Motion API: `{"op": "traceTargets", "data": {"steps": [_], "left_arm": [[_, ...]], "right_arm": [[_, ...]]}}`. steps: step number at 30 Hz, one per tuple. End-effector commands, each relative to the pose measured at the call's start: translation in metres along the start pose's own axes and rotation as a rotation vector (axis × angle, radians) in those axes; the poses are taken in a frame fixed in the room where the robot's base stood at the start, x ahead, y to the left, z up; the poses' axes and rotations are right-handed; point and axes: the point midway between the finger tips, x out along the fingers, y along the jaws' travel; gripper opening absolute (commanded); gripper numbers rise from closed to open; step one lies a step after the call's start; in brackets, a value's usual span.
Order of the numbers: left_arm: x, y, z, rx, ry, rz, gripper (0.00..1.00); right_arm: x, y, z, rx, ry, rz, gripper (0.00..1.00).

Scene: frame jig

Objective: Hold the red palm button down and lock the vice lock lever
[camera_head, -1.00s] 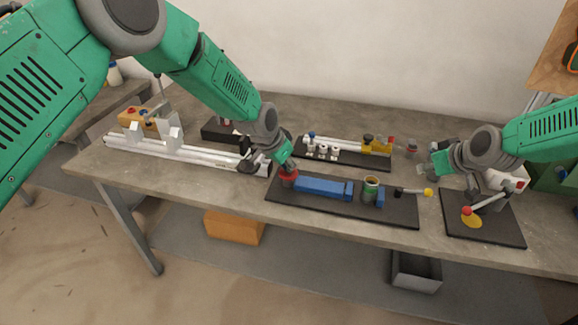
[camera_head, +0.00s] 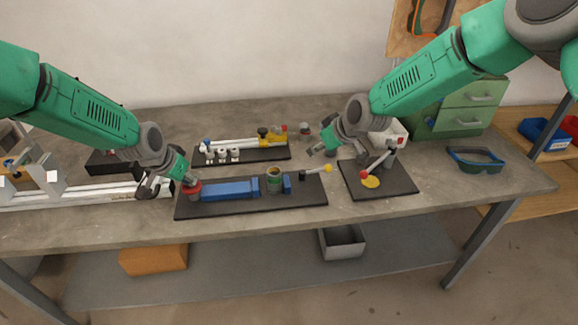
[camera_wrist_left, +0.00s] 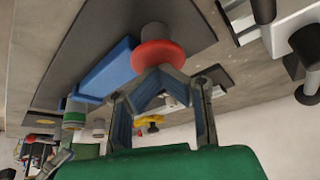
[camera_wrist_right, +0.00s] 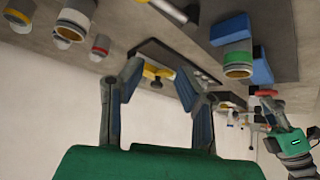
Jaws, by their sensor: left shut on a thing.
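The red palm button (camera_head: 192,187) stands at the left end of a black base plate (camera_head: 230,207). My left gripper (camera_head: 184,179) is shut on the red palm button, with its fingertips at the red cap (camera_wrist_left: 158,54) in the left wrist view. On the same plate is a blue vice (camera_head: 230,189) with a green can (camera_head: 273,180) at its jaw.
A black plate (camera_head: 398,187) with a red-knobbed lever and yellow disc lies to the right. Behind the vice is a plate (camera_head: 240,155) with small fittings. Green drawers (camera_head: 470,108) and safety goggles (camera_head: 476,160) are at the right. A white rail (camera_head: 90,192) lies at the left.

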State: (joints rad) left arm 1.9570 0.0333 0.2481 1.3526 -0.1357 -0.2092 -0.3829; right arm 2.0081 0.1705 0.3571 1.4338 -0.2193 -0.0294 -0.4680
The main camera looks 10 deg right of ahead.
Motion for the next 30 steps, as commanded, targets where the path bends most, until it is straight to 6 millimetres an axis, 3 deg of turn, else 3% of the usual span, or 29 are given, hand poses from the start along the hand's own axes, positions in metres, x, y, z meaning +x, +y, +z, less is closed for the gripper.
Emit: {"op": "traceTargets", "data": {"steps": [1,9,15,22,30], "left_arm": [[0.005,0.004,0.010,-0.001,-0.021,0.009,0.00],[0.005,0.003,0.010,-0.001,-0.021,0.009,0.00],[0.005,0.003,0.011,-0.001,-0.021,0.008,0.00],[0.005,0.003,0.011,-0.001,-0.021,0.007,0.00],[0.005,0.003,0.011,-0.001,-0.022,0.007,0.00]], "right_arm": [[0.000,-0.001,-0.002,-0.053,-0.019,-0.004,0.29],[-0.017,-0.001,-0.005,-0.619,-0.278,-0.086,0.29],[-0.038,0.004,-0.006,-0.937,-0.446,-0.165,0.29],[-0.038,0.008,-0.001,-1.038,-0.506,-0.202,0.29],[0.006,0.011,0.025,-1.035,-0.505,-0.203,0.29]]}}
